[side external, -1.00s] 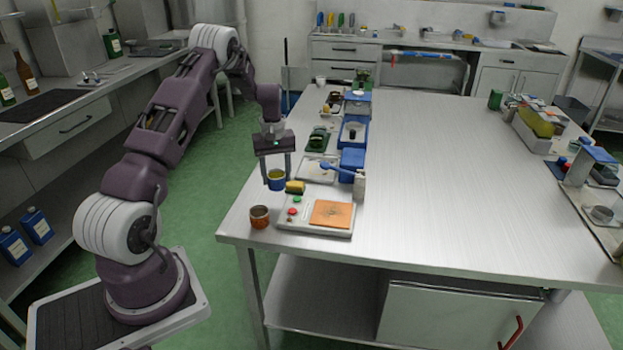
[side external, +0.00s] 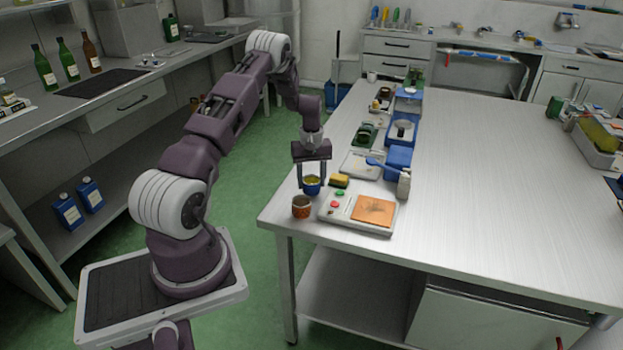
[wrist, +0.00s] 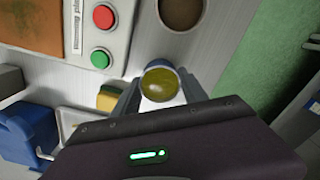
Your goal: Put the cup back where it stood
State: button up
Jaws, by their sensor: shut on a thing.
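A small blue cup (side external: 312,187) with yellow-green contents is between the fingers of my gripper (side external: 312,180), near the table's left edge. In the wrist view the fingers of my gripper (wrist: 168,100) flank the cup (wrist: 159,84), and its round mouth is seen from above. My gripper is shut on the cup, which looks upright. I cannot tell whether its base touches the table. A bright white patch shows beside the cup in the wrist view; I cannot tell what it is.
An orange-brown cup (side external: 301,207) stands close in front of the blue cup. A yellow sponge (side external: 339,181) lies to its right. A panel with red and green buttons (side external: 383,228) is at front right.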

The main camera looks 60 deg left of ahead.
jog(key=shift+f, duration=0.25)
jog(key=o, duration=1.2)
jog(key=shift+o, duration=0.4)
jog(key=shift+o, duration=1.3)
notch_tip(320, 180, up, 7)
